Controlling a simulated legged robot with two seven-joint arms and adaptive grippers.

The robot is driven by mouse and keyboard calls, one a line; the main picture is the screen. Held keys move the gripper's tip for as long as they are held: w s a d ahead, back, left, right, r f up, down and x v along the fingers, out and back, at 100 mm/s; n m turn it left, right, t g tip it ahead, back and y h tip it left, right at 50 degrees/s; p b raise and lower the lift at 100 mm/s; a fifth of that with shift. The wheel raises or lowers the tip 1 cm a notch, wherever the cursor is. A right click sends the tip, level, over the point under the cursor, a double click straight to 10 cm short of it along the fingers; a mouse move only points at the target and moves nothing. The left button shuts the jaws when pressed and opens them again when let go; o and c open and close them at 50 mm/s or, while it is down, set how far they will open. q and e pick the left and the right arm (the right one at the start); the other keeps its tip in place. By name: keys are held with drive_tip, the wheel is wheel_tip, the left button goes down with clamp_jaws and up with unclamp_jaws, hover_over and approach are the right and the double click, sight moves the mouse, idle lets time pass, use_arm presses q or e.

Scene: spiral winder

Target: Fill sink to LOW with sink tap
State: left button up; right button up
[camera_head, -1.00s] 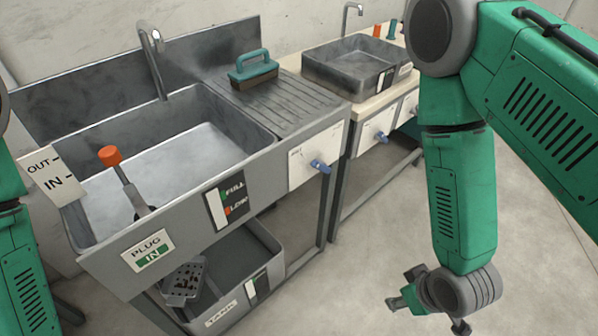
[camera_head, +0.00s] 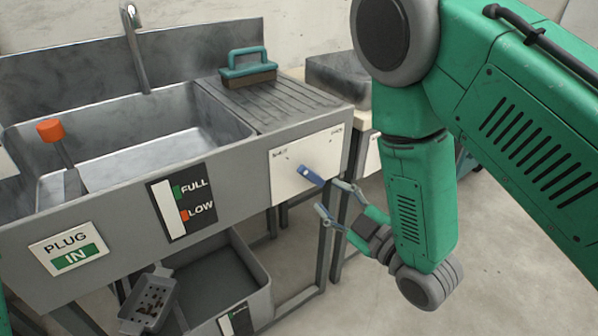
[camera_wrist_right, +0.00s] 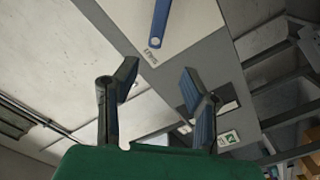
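The metal sink (camera_head: 40,158) stands at the left with a curved spout (camera_head: 135,50) above it. Its basin floor looks pale grey, and I cannot tell if it holds water. The gauge (camera_head: 182,202) on its front reads FULL and LOW. The blue tap handle (camera_head: 312,175) sticks out from a white panel (camera_head: 290,163); it also shows at the top of the right wrist view (camera_wrist_right: 160,20). My right gripper (camera_head: 335,200) is open and empty, its fingers close below and right of the handle. Its spread fingers show in the right wrist view (camera_wrist_right: 158,80). My left gripper is out of view.
An orange-topped plug lever (camera_head: 50,131) stands at the sink's left, above a PLUG IN label (camera_head: 68,249). A teal-handled brush (camera_head: 248,68) lies on the drainboard. A tank (camera_head: 262,290) sits below. A second sink (camera_head: 340,82) is behind. Floor at right is clear.

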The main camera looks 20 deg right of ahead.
sight(307, 174)
drive_tip(key=w, duration=0.2)
drive_tip(key=w+b, duration=0.1)
drive_tip(key=w, duration=0.4)
drive_tip(key=shift+a+f, duration=0.15)
drive_tip(key=shift+f, duration=0.1)
drive_tip(key=w+a+b, duration=0.1)
drive_tip(key=w+a, duration=0.1)
drive_tip(key=w, duration=0.1)
drive_tip(key=shift+a+r, duration=0.15)
drive_tip(key=shift+a, duration=0.25)
drive_tip(key=shift+d, duration=0.65)
clamp_jaws()
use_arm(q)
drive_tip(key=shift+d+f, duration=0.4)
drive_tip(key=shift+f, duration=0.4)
use_arm(e)
drive_tip(key=shift+a, duration=0.35)
